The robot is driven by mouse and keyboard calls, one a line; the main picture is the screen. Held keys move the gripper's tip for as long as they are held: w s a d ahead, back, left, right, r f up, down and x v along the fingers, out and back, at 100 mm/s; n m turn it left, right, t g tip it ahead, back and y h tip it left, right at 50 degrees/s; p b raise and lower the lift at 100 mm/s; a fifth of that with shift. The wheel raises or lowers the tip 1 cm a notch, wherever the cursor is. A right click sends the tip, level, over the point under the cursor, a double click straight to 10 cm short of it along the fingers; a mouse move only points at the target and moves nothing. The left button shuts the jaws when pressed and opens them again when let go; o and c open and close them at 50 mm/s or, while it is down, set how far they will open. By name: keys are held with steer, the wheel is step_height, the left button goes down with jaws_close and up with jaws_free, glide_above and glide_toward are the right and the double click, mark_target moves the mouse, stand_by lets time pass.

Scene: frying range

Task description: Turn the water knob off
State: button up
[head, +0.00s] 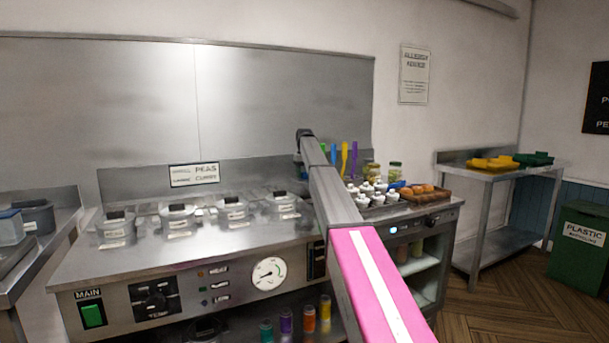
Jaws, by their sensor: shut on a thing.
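I cannot make out a water knob in the head view. The steel range front (210,314) carries a black dial marked TEMP (155,298), a round white gauge (268,273) and a green MAIN switch (93,315). My arm, with a pink panel, reaches from the lower right up and away over the range, ending in a dark joint near the back panel. My gripper's fingers are not visible, and what they hold cannot be seen. The arm hides part of the range's right side.
Several lidded pots, one of them at the left (116,229), stand on the range top. A tray of rolls (424,195) and white bottles are right of my arm. A steel table (481,178) and a green plastic bin (580,242) stand further right, beyond open floor.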

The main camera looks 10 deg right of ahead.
mark_target(305, 172)
steer(key=shift+n, duration=0.6)
steer(key=o, duration=0.9)
steer(key=shift+o, duration=0.2)
step_height(305, 172, up, 10)
steer(key=shift+r, duration=0.45)
steer(key=shift+s, duration=0.1)
